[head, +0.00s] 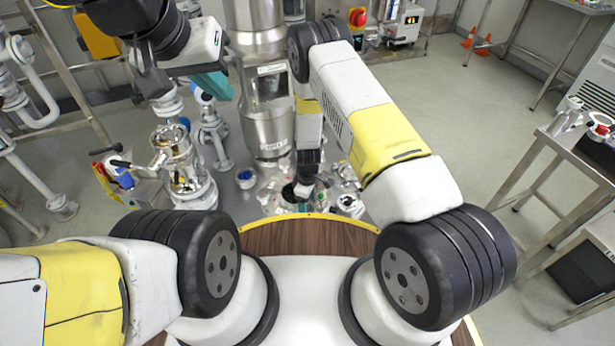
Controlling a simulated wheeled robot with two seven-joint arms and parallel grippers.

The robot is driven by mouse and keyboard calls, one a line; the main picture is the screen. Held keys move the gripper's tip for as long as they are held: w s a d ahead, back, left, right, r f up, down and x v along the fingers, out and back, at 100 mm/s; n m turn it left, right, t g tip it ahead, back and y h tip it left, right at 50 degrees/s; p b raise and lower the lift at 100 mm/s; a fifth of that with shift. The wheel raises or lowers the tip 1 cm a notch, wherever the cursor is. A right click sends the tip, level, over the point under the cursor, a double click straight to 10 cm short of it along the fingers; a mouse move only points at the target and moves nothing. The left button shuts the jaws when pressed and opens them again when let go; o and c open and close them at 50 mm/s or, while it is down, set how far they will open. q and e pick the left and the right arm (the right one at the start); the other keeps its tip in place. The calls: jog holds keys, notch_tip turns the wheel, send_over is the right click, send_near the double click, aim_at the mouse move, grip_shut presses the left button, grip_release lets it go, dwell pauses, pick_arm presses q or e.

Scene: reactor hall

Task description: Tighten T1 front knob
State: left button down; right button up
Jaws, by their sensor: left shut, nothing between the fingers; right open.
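The T1 front knob cannot be told for certain; no readable T1 mark shows. A steel vessel (268,120) with a label plate stands upright in the middle. Low in front of it is a cluster of small metal and white fittings (348,204), some with coloured parts. My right gripper (303,188) reaches down over this cluster, close to the vessel's lower right side. It is open, and its fingertips are hard to make out; contact cannot be told. My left gripper (150,88) is at the upper left, shut and empty, above a polished metal fitting (176,160) with a black-tipped handle and apart from it.
White pipes (38,110) and rails crowd the left side. A blue-topped white valve (208,115) stands left of the vessel. A steel table (572,150) with a red-topped item is at the right. Orange cones (483,44) stand at the back; floor (470,120) between is clear.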

notch_tip(320, 180, up, 6)
jog(key=shift+f, duration=0.1)
